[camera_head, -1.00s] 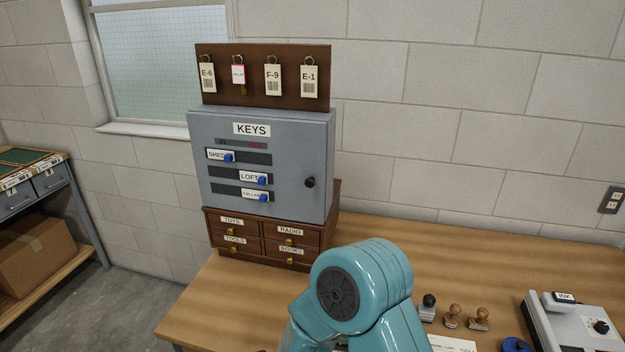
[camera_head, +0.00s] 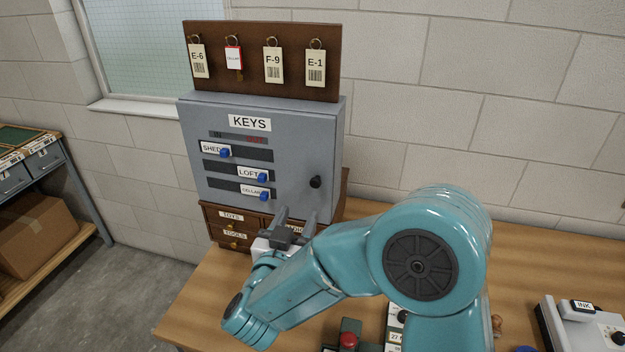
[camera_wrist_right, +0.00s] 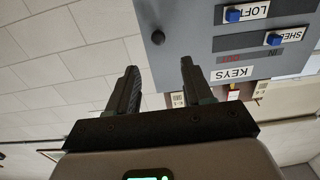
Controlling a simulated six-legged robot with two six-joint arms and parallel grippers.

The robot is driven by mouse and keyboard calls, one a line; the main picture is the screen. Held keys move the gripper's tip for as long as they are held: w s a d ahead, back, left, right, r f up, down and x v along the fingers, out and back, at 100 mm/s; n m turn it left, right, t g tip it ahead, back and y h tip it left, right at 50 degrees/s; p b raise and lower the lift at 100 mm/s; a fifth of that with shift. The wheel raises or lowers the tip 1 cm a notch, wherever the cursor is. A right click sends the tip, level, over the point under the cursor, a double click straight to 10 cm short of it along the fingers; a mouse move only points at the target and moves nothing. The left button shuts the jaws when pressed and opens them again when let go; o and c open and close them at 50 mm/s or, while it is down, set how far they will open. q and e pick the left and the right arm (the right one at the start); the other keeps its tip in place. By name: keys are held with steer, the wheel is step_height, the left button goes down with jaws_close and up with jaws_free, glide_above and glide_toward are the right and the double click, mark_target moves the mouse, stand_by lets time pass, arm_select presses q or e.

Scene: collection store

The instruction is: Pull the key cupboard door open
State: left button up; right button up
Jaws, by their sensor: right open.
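The grey key cupboard (camera_head: 290,155) stands on a small wooden drawer unit, its door shut. The door carries a KEYS label, three slots with blue sliders labelled SHED, LOFT and CELLAR, and a round black knob (camera_head: 315,182) at its right side. My right gripper (camera_head: 296,213) is open and empty, in front of the cupboard's lower edge, below and left of the knob in the head view. In the right wrist view the picture is upside down; the knob (camera_wrist_right: 158,38) shows beyond and between the open fingers (camera_wrist_right: 158,80), apart from them. My left gripper is out of view.
A key board (camera_head: 262,60) with several hanging tags is above the cupboard. The drawer unit (camera_head: 231,226) is partly hidden by my right arm. A stamp with a red knob (camera_head: 348,340) and an INK device (camera_head: 585,325) are on the desk. A shelf stands left.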

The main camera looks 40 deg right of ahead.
mark_target(315, 183)
steer(key=p+x, duration=0.2)
steer(key=x, duration=0.8)
steer(key=shift+w+d+p, duration=0.2)
steer(key=shift+d+p, duration=0.1)
steer(key=shift+w+d, duration=0.25)
steer(key=shift+d, duration=0.25)
steer(key=shift+a, duration=0.15)
steer(key=shift+w, duration=0.1)
jaws_close()
